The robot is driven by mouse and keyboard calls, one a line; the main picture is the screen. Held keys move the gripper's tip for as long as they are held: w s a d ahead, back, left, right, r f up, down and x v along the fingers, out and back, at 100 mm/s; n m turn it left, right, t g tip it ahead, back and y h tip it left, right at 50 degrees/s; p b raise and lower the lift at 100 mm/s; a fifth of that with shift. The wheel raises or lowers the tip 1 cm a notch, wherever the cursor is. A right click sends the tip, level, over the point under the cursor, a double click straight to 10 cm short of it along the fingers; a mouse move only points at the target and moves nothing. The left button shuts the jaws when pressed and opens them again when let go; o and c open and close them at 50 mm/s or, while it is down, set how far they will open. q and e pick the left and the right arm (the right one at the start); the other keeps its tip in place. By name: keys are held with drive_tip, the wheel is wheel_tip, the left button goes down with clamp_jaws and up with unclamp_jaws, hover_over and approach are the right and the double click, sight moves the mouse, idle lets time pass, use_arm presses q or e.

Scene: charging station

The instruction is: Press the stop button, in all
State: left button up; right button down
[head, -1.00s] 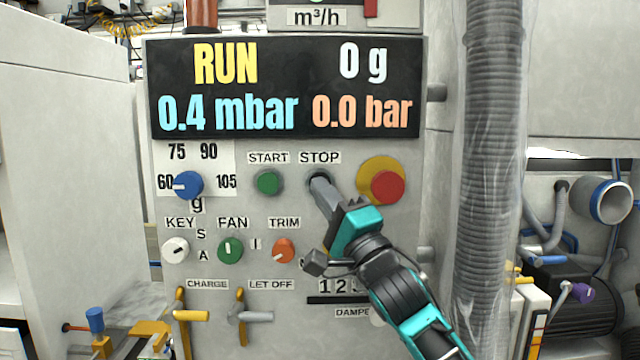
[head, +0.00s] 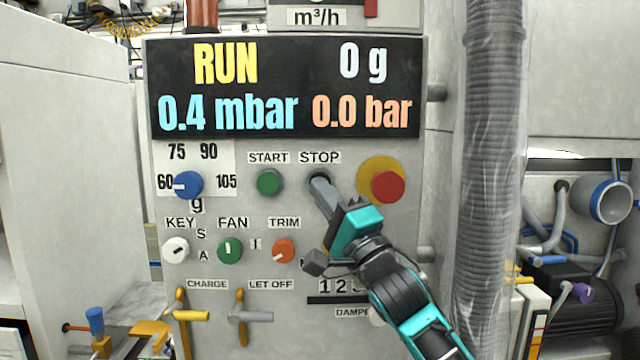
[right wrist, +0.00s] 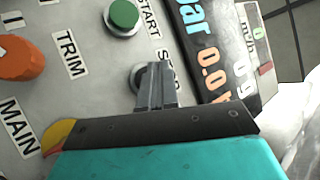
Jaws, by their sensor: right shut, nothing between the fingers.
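The stop button sits under the STOP label (head: 320,157) on the grey panel. Only the rim of its round mount (head: 311,180) shows; my right gripper (head: 318,183) covers the rest. The right gripper is shut and empty, its fingertips at the button. In the right wrist view the fingers (right wrist: 150,80) lie over the button's grey ring (right wrist: 136,76); I cannot tell whether the button is pushed in. The display (head: 285,87) reads RUN, 0 g, 0.4 mbar and 0.0 bar. My left gripper is not in view.
The green START button (head: 269,182) is just left of the fingers, and a red mushroom button (head: 388,187) on yellow is to the right. Below are the green FAN knob (head: 230,250) and orange TRIM knob (head: 283,251). A ribbed hose (head: 488,170) hangs at the right.

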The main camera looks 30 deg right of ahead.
drive_tip(key=shift+w, duration=0.15)
idle(0.4)
drive_tip(key=shift+w+d, duration=0.2)
drive_tip(key=shift+w, duration=0.05)
drive_tip(key=shift+w+d+p, duration=0.2)
drive_tip(key=shift+w+p, duration=0.2)
idle(0.7)
drive_tip(key=shift+s, duration=0.1)
idle(0.3)
drive_tip(key=shift+s+a+p, duration=0.3)
drive_tip(key=shift+s+a, duration=0.05)
drive_tip(key=shift+s, duration=0.35)
drive_tip(key=shift+s+a+p, duration=0.2)
drive_tip(key=shift+s+a, duration=0.2)
drive_tip(key=shift+s, duration=0.35)
drive_tip(key=shift+s+a+p, duration=0.2)
drive_tip(key=shift+s+a, duration=0.15)
drive_tip(key=shift+s, duration=0.45)
drive_tip(key=shift+s+a+p, duration=0.2)
drive_tip(key=shift+s+a, duration=0.2)
drive_tip(key=shift+s, duration=0.35)
